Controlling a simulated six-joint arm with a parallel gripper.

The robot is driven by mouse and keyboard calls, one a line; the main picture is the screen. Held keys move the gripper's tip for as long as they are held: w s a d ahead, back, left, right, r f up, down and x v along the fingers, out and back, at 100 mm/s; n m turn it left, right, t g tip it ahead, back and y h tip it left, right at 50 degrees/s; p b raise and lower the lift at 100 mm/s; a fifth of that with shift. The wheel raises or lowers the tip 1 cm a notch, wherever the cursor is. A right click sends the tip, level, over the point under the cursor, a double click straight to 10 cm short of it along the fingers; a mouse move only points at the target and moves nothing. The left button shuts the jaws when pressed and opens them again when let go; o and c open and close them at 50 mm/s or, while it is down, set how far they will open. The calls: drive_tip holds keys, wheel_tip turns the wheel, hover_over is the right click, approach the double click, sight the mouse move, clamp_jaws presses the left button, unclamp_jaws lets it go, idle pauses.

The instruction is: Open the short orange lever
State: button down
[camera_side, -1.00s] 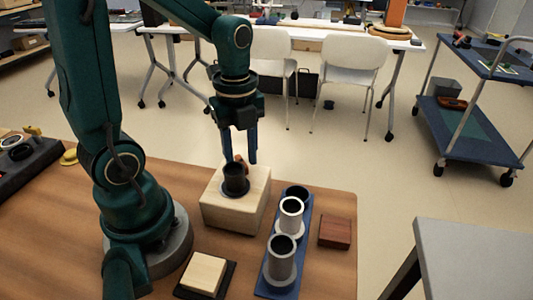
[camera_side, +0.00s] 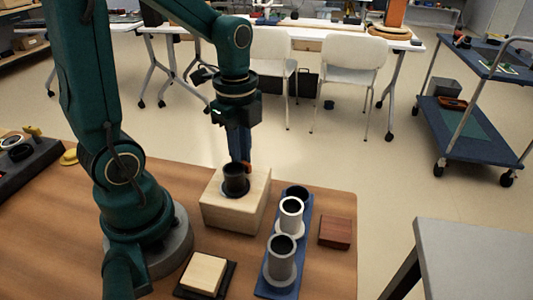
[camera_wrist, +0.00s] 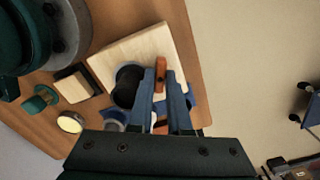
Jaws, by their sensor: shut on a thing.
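The short orange lever (camera_wrist: 160,72) stands beside a dark cup-like cylinder (camera_side: 235,178) on a pale wooden block (camera_side: 232,209). In the side view only a small bit of the lever (camera_side: 248,168) shows at the right of my fingertips. My gripper (camera_side: 241,158) points down at the far side of the cylinder, with its blue fingers close together. In the wrist view my gripper (camera_wrist: 160,82) has one finger on each side of the lever and is shut on it. The lever's lower part is hidden.
A blue plate (camera_side: 266,284) with several grey and black cylinders stands right of the block. A reddish-brown block (camera_side: 335,231) lies beyond it. A pale block (camera_side: 205,273) on a dark base is at the front. The space above the table is clear.

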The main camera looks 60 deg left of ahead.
drive_tip(key=n, duration=0.5)
idle(0.6)
drive_tip(key=c, duration=0.9)
unclamp_jaws()
drive_tip(key=shift+o, duration=0.2)
